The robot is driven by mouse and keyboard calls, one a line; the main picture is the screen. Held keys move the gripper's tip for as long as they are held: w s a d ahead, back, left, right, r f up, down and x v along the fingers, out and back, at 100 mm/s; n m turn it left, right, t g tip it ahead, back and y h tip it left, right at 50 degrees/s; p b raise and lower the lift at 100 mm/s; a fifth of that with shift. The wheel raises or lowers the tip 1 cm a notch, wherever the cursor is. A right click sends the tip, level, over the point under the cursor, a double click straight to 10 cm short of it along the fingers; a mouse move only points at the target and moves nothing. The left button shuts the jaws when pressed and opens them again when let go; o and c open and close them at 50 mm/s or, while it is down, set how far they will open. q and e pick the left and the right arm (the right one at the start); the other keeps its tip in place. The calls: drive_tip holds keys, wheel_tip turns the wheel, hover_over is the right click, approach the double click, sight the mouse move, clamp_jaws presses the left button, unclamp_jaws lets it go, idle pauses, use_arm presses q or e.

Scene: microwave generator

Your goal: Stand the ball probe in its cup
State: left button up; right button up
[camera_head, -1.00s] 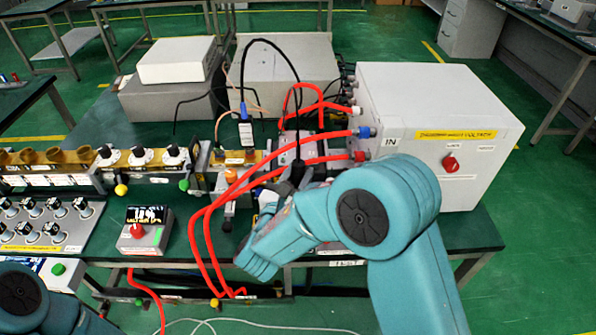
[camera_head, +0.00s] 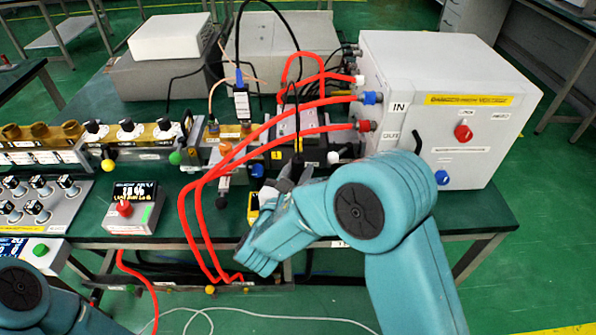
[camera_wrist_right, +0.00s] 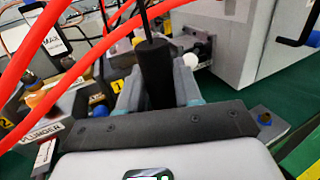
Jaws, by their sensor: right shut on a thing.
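My right gripper (camera_head: 287,182) is shut on the black probe handle (camera_wrist_right: 156,75), seen between the two grey fingers in the right wrist view. In the head view the dark probe (camera_head: 298,160) stands roughly upright above the gripper, with a black cable rising from it. Its ball end is hidden by the gripper and wrist. I cannot make out the cup for certain. A yellow-edged item with a blue knob (camera_head: 257,170) is just left of the gripper. Only part of my left arm shows at the lower left, and its gripper is out of view.
Red hoses (camera_head: 240,160) loop left of the gripper and cross in front of the wrist view. A large white box (camera_head: 460,125) stands to the right. A white knob (camera_wrist_right: 191,60) is close behind the fingers. A small display unit (camera_head: 135,207) sits left on the bench.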

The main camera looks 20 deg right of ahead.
drive_tip(key=shift+f, duration=0.1)
drive_tip(key=o, duration=1.2)
drive_tip(key=shift+s+a, duration=0.1)
